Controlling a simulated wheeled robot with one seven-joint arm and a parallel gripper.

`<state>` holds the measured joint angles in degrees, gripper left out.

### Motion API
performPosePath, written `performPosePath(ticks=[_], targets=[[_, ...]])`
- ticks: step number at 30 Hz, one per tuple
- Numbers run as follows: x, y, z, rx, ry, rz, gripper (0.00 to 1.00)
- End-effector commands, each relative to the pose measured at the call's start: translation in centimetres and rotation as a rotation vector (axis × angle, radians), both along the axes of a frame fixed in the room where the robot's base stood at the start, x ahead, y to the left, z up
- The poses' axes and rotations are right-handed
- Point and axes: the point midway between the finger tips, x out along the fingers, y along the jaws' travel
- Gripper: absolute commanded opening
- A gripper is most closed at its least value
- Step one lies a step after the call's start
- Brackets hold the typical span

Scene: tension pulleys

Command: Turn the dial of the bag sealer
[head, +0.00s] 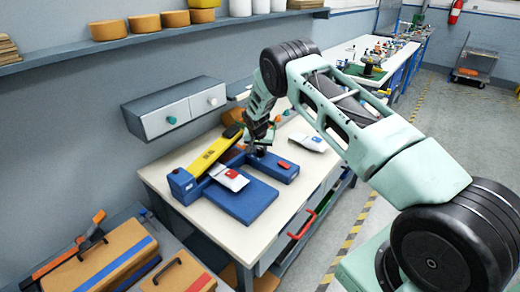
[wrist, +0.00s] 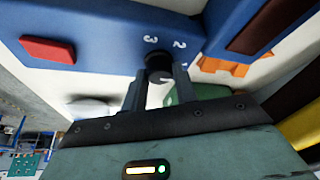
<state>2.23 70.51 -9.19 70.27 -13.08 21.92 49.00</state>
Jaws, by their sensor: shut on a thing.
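The bag sealer (head: 247,203) stands on the workbench, with a blue base and a yellow arm (head: 214,154). Its blue control box (head: 272,167) carries a red button (head: 284,164), which also shows in the wrist view (wrist: 47,49). The black round dial (wrist: 158,62) sits on the face of this box, with white numbers 1, 2 and 3 around it. My gripper (wrist: 160,82) is shut on the dial, one finger on each side. In the head view my gripper (head: 259,147) is at the box's far end and mostly hides the dial.
A white bag with a red mark (head: 230,179) lies on the sealer's base. Another white packet (head: 309,142) lies right of the control box. A drawer unit (head: 175,112) hangs on the wall behind. Toolboxes (head: 115,258) stand at the lower left.

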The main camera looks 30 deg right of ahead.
Motion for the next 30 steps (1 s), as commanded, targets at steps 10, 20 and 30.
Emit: performPosePath(ticks=[10,20,30], targets=[[-0.10,-0.27,-0.33,0.003,-0.002,0.197,0.06],[-0.17,-0.46,-0.30,0.004,-0.004,0.507,0.06],[-0.16,-0.59,-0.18,0.003,-0.004,0.797,0.06]])
